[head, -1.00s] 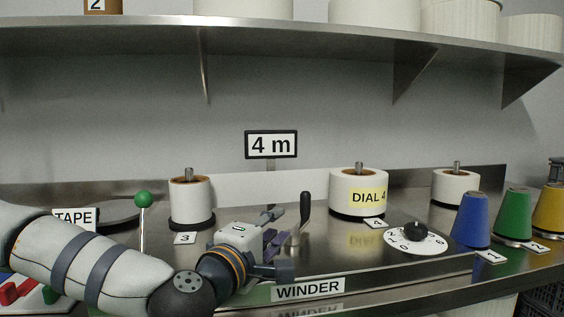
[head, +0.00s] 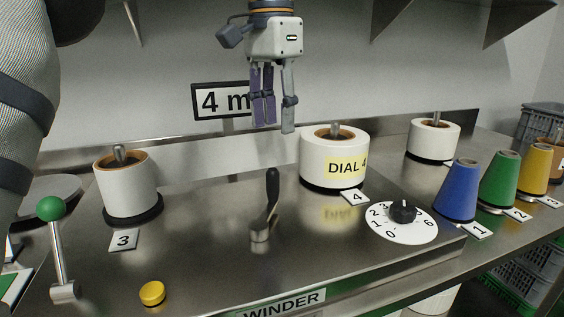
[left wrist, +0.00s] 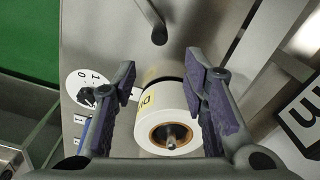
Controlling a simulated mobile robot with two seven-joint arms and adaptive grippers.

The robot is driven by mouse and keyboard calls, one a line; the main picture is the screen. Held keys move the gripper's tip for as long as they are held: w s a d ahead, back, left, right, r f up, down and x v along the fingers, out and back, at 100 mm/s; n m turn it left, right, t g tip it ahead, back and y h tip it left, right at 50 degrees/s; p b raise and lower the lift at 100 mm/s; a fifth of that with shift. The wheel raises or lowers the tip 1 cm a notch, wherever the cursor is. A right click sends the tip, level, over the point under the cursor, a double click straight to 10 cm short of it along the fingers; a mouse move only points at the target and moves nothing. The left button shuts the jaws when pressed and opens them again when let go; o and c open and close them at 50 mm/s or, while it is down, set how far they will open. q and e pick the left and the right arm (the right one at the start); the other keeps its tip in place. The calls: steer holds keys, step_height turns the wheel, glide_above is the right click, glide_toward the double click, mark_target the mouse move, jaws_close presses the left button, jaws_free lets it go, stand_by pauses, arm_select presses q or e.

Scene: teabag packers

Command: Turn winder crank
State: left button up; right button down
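The winder crank (head: 266,205) has a black upright handle on a metal arm and stands on the steel winder top (head: 205,225), in the middle of the head view. Its handle also shows at the top of the left wrist view (left wrist: 152,20). My left gripper (head: 274,128) hangs fingers-down above and behind the crank, in front of the 4 m sign. In the left wrist view its purple-padded fingers (left wrist: 165,92) are spread with nothing held between them. The white roll marked DIAL 4 (head: 330,160) shows below them. My right gripper is not in view.
A numbered dial (head: 402,221) with a black knob sits right of the crank. Another white roll (head: 127,185) and a green-knobbed lever (head: 52,230) stand at left. A yellow button (head: 152,293) is at the front. Coloured cones (head: 458,190) line the right edge.

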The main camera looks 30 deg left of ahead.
mark_target(272, 169)
arm_select(q)
steer(key=shift+s+a, duration=0.15)
steer(key=shift+s, duration=0.15)
step_height(272, 169, down, 12)
steer(key=shift+s+r+p, duration=0.1)
steer(key=shift+s+p, duration=0.05)
steer(key=shift+p, duration=0.15)
jaws_close()
